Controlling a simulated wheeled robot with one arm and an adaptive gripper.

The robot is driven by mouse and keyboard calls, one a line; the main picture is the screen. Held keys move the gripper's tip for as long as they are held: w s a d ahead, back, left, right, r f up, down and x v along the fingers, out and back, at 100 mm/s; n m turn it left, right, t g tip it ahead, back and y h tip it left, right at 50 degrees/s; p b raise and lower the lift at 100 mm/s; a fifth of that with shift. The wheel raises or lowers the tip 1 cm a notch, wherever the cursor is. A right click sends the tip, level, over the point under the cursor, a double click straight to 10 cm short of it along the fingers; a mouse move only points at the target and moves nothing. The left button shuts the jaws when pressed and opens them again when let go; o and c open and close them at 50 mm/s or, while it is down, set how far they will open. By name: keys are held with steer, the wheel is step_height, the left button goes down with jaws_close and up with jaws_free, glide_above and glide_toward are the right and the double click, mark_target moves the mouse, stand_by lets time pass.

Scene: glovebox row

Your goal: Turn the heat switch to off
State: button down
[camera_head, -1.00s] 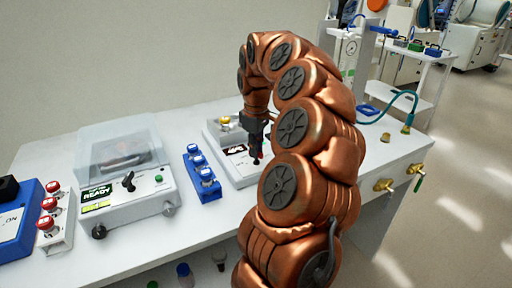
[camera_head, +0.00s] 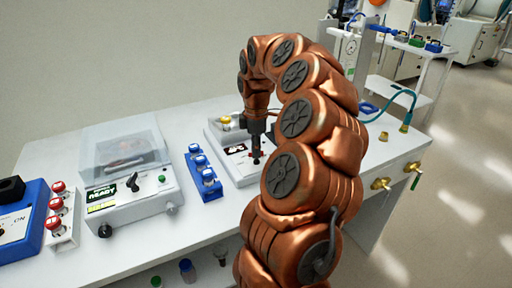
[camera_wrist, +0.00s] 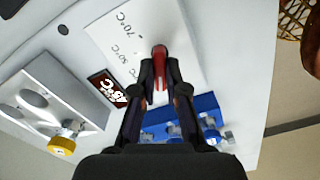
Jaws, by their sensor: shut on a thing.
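The heat switch (camera_wrist: 160,57) is a small red lever or knob on a white heating unit. The unit's panel (camera_wrist: 125,22) carries printed temperature marks, 70°C and 50°C among them, and a dark display (camera_wrist: 108,88) with light digits. My gripper (camera_wrist: 160,72) is shut on the switch, with one dark finger on each side of it. In the head view my gripper (camera_head: 256,156) points down onto the front right of the unit (camera_head: 242,174). There the fingers largely hide the switch, and which mark it points to cannot be told.
A grey block with a yellow-capped vial (camera_wrist: 62,145) stands at the unit's back. A blue rack (camera_head: 204,173) of capped vials stands left of the unit, then a lidded instrument (camera_head: 130,180) with a black knob. Brass valves (camera_head: 381,184) are on the table's right front.

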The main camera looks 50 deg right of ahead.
stand_by(0.5)
steer(key=c, duration=1.2)
jaws_free()
steer(key=shift+r, duration=0.1)
step_height(320, 180, up, 12)
stand_by(0.4)
